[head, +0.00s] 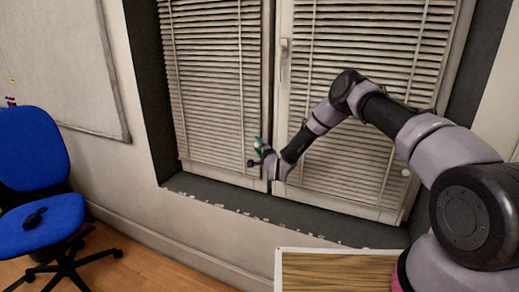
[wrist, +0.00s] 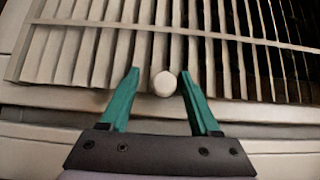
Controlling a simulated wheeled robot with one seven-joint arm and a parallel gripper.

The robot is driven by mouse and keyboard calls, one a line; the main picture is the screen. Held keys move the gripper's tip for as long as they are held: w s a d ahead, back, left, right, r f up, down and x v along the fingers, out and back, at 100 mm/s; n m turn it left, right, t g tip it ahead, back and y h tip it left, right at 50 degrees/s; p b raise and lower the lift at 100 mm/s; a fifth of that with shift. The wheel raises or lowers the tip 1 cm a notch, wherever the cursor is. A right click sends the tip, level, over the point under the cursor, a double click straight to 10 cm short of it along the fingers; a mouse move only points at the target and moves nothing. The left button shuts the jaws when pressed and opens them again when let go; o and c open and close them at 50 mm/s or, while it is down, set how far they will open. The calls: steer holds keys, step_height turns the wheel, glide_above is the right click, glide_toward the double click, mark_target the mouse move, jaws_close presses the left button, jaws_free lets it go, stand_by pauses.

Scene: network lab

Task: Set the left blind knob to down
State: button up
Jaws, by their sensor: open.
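The left blind (head: 205,75) hangs over the left window with its slats lowered across the pane. In the wrist view, a round white knob (wrist: 164,84) sits near the edge of blind slats (wrist: 110,58). My gripper (wrist: 160,72) is open, with one teal finger on each side of the knob in the picture. A gap shows between the knob and each finger. In the head view, my gripper (head: 258,143) is at the lower right of the left blind.
The right blind (head: 350,60) has a white knob (head: 405,172) at its lower right. A window handle (head: 283,60) stands between the blinds. A dark sill (head: 230,196) runs below. A blue chair (head: 30,165) is at the left, and a wooden-topped surface (head: 335,272) is in front.

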steer(key=v, duration=1)
steer(key=shift+s, duration=0.2)
steer(key=shift+d, duration=0.15)
steer(key=w+d+r+n+g, duration=0.1)
steer(key=d+r+n+g, duration=0.15)
steer(key=r, duration=0.45)
steer(key=w+d+r+n+g, duration=0.1)
steer(key=w+d+r+n, duration=0.15)
steer(key=r, duration=0.45)
steer(key=s+d+r+n+g+h, duration=0.1)
steer(key=s+d+r+n+h, duration=0.1)
steer(key=s+d+r, duration=0.5)
steer(key=s+d+r+n+g+h, duration=0.1)
steer(key=s+d+r+h, duration=0.1)
steer(key=d+r, duration=0.5)
steer(key=s+d+r+g, duration=0.1)
steer(key=s+d+r, duration=0.2)
steer(key=s, duration=0.8)
steer(key=s+d+r+g+h, duration=0.1)
steer(key=s+d+r, duration=0.2)
steer(key=s, duration=0.9)
steer(key=s+d+r+n+g, duration=0.1)
steer(key=s+d+r, duration=0.3)
steer(key=s, duration=0.7)
step_height(320, 180, up, 3)
steer(key=shift+s+f+g+h, duration=0.1)
steer(key=shift+s+g+h, duration=0.1)
steer(key=shift+g+h, duration=0.15)
